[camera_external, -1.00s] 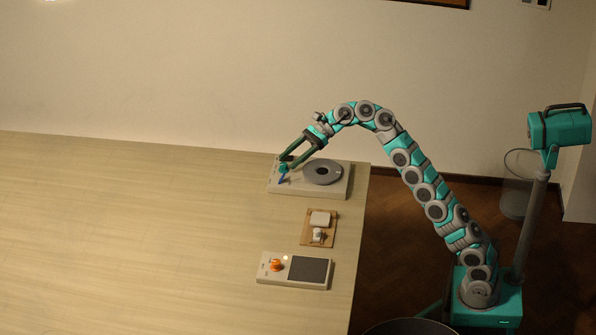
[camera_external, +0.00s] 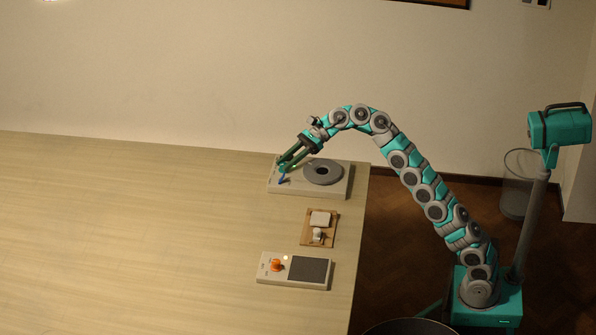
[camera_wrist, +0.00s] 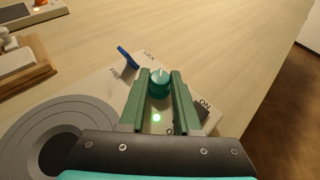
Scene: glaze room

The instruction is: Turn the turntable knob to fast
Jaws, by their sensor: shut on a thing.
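The turntable (camera_external: 335,191) is a pale box with a grey round platter (camera_external: 322,172), at the table's far right corner. Its teal knob (camera_wrist: 160,84) has a pale pointer line, which points roughly away from my wrist in the wrist view. My gripper (camera_wrist: 162,76) is shut on the knob, with a green finger on either side. Any speed marks around the knob are hidden or unreadable. A green light (camera_wrist: 156,118) glows on the box between my fingers.
A blue lever (camera_wrist: 127,57) between LOCK and FREE marks stands close beside the knob. A dark ON/OFF switch (camera_wrist: 201,107) is at the other side. A wooden board with white pieces (camera_external: 333,229) and a box with an orange knob (camera_external: 276,265) lie nearer. The table's left is clear.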

